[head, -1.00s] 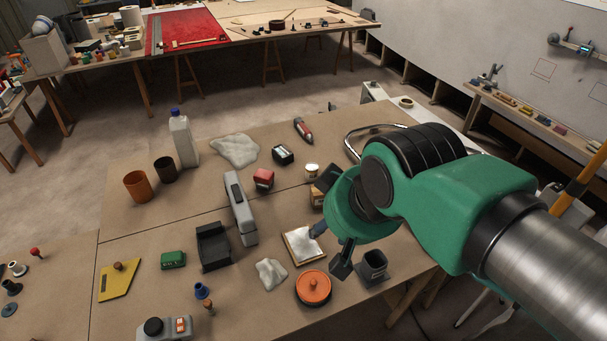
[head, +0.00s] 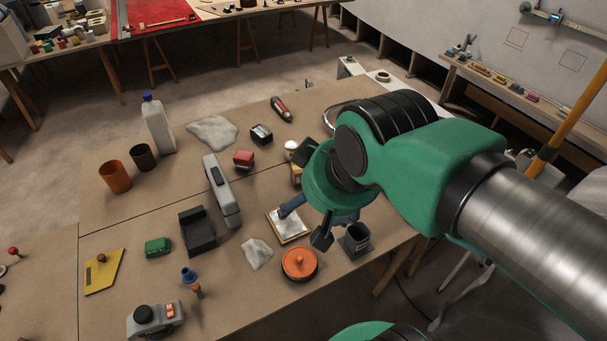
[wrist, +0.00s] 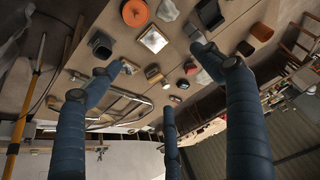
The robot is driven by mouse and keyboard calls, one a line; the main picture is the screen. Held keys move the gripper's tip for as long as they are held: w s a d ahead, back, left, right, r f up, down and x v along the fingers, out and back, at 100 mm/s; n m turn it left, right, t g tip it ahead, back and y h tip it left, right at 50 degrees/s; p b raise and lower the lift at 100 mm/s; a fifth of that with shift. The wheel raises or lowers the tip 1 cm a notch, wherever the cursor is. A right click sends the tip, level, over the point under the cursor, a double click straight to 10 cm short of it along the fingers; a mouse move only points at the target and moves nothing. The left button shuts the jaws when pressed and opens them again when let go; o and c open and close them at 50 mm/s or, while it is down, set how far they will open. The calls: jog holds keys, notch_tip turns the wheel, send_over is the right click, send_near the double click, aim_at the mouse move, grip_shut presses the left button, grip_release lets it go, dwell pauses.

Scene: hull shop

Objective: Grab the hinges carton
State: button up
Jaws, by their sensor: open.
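A small tan carton (head: 296,174) stands on the brown worktable (head: 120,222), partly hidden behind my gripper in the head view. It also shows in the wrist view (wrist: 153,72), between the outer fingers. It looks like the hinges carton, but I cannot read its label. A red box (head: 243,159) and a black box with a pale label (head: 261,134) stand to its left and farther back. My gripper (wrist: 155,62) is open, with blue fingers spread and nothing between them. In the head view its green housing hides part of the table.
Near the gripper are a white-topped jar (head: 291,147), a framed white tile (head: 289,225), an orange lidded pot (head: 299,264) and a dark cup (head: 356,238). A long grey tool (head: 222,190) lies left. A metal tube frame (wrist: 125,102) shows in the wrist view.

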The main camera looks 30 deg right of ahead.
jog(key=shift+o, duration=1.3)
